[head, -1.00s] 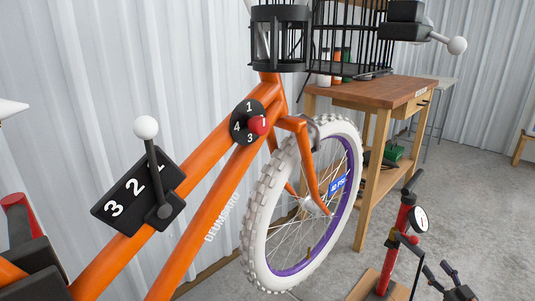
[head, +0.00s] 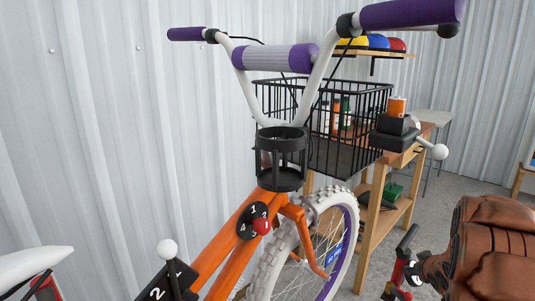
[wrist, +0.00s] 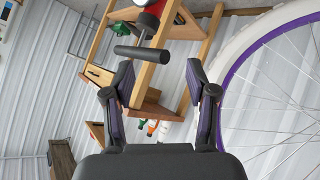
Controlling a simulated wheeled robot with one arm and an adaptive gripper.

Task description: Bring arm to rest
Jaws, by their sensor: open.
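My gripper (wrist: 160,88) shows in the wrist view with its two dark fingers spread apart and nothing between them. In that view a dark bar with a red part (wrist: 142,52) lies beyond the fingertips, and the bicycle's white-and-purple wheel (wrist: 262,70) is at the right. In the head view the fingers cannot be made out. The orange bicycle (head: 240,222) stands along the wall, with purple grips, a black wire basket (head: 345,125) and a black cup holder (head: 281,158).
A wooden workbench (head: 375,225) stands behind the bicycle. A red floor pump (head: 402,268) stands at its right, partly hidden by a brown leather item (head: 492,245) in the right foreground. Helmets (head: 375,42) sit on a wall shelf. Concrete floor shows at the right.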

